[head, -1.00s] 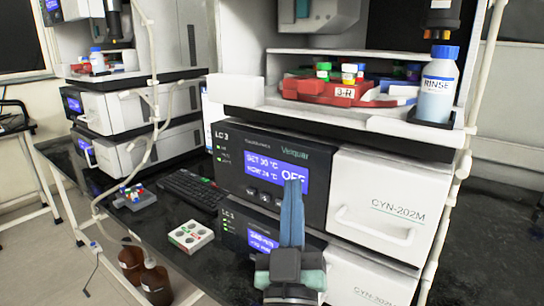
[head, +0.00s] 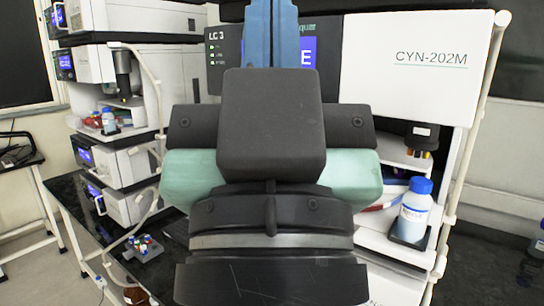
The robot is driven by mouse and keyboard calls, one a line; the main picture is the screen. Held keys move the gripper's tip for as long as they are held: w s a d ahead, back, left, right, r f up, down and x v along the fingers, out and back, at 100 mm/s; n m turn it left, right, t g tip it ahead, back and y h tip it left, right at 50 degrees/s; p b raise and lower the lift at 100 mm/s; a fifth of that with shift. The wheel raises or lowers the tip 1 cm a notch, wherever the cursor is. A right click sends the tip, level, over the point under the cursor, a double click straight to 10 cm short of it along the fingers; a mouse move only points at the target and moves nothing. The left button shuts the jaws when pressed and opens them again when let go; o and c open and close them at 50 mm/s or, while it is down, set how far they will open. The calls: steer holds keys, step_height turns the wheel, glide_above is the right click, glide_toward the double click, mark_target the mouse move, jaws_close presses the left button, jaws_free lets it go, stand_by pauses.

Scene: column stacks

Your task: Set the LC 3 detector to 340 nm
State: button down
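A wide LC 3 unit marked CYN-202M (head: 430,58) spans the top of the view, with a dark panel on its left and a white front on its right. Its blue display (head: 308,52) is mostly hidden behind my gripper; only a large white letter "E" shows. Small green lights sit under the LC 3 label. My gripper (head: 272,25) points up and away in front of this panel, its blue fingers together with nothing seen between them. Whether the fingers touch the panel cannot be told. No wavelength reading is visible.
A RINSE bottle (head: 412,212) with a blue cap stands on a ledge below the unit, at right. Another instrument stack (head: 130,80) stands at left. A small vial rack (head: 143,248) lies on the dark bench. My wrist hides the middle.

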step_height(320, 180, up, 8)
steer(key=p, duration=0.5)
steer(key=shift+f, duration=0.2)
